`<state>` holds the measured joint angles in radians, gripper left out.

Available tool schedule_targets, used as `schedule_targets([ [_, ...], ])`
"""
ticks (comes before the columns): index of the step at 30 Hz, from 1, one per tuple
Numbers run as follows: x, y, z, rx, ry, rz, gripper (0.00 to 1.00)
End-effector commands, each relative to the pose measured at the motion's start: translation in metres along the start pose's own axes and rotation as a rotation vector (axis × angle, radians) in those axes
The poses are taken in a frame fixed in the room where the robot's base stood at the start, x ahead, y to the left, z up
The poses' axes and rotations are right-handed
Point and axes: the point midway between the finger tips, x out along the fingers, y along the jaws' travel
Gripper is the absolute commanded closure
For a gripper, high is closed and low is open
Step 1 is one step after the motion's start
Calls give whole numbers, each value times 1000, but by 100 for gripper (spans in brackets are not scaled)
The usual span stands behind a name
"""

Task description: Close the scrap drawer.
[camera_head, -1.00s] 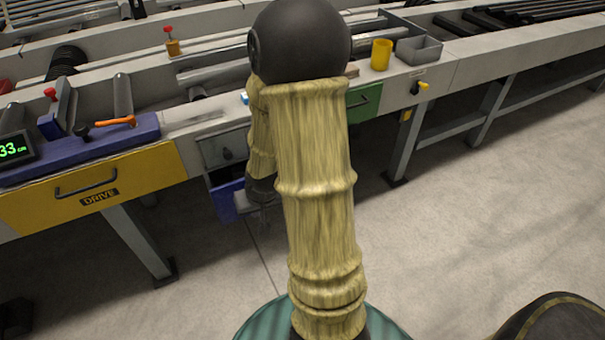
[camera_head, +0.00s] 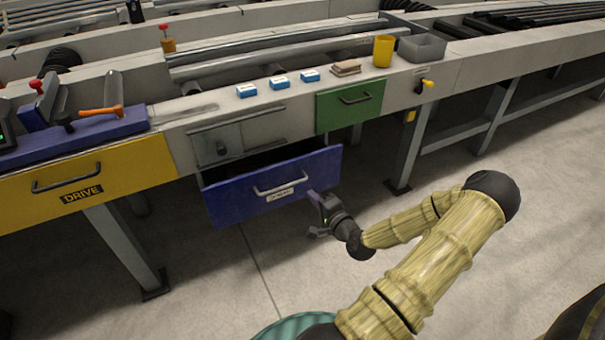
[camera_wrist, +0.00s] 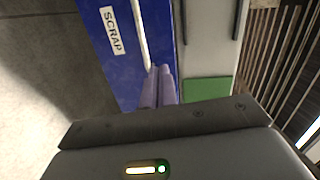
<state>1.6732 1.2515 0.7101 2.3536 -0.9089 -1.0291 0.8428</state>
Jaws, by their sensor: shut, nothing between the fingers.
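The scrap drawer (camera_head: 235,204) is the blue drawer under the machine bench, pulled out so that its front stands forward of the bench face. Its pale bar handle (camera_head: 281,186) and label (camera_head: 280,195) show on the front. In the wrist view the blue front (camera_wrist: 116,62) carries the word SCRAP, with the handle (camera_wrist: 141,34) beside it. My gripper (camera_head: 318,208) is just in front of the drawer's right end. In the wrist view its fingers (camera_wrist: 158,75) are together and empty, over the drawer front near the handle. I cannot tell whether they touch it.
A yellow DRIVE drawer (camera_head: 120,172) is at left, and a green drawer (camera_head: 337,112) is above right. A grey latch panel (camera_head: 215,145) sits above the scrap drawer. A bench leg (camera_head: 408,150) stands to the right. The floor (camera_head: 480,150) in front is clear.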

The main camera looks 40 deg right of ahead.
Motion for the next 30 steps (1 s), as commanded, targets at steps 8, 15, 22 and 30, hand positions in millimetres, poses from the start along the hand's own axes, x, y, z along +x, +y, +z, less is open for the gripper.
schedule_targets([
  [8,-12,-4,-27,82,94,-112,100],
  [15,-11,-4,-26,79,91,-108,100],
  [22,7,-4,-27,76,89,-107,100],
  [30,52,-8,-31,75,90,-108,100],
])
